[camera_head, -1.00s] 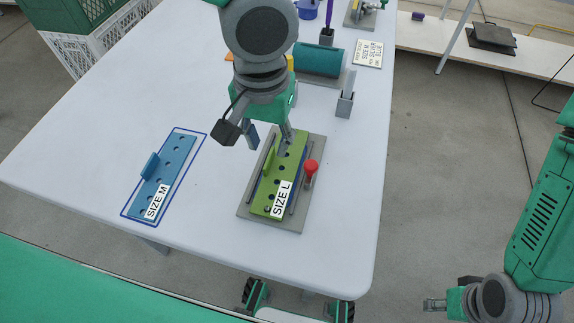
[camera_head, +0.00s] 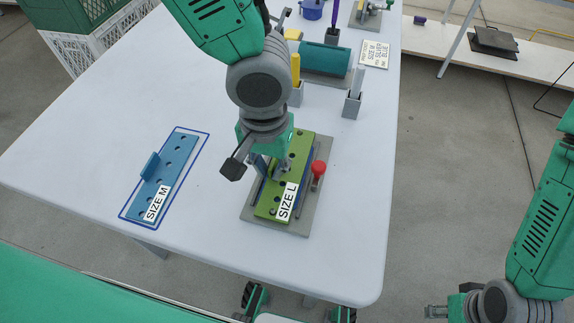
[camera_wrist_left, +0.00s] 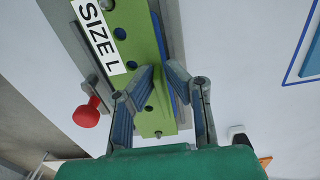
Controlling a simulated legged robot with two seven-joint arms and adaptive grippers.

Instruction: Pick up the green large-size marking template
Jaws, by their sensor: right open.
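The green template (camera_head: 290,165) labelled SIZE L lies on a grey base plate (camera_head: 308,215) with a red knob (camera_head: 318,168). It also shows in the left wrist view (camera_wrist_left: 138,40), with several holes. My left gripper (camera_head: 270,172) is low over the template, pointing down. In the left wrist view its two fingers (camera_wrist_left: 163,74) stand apart over the template. My right gripper (camera_head: 437,311) is open at the lower right, away from the table.
A blue template (camera_head: 176,165) labelled SIZE M lies inside a blue outline on the left of the white table (camera_head: 90,160). A teal cylinder (camera_head: 325,58), holders and a sign (camera_head: 374,54) stand farther back. The table's right edge is near the base plate.

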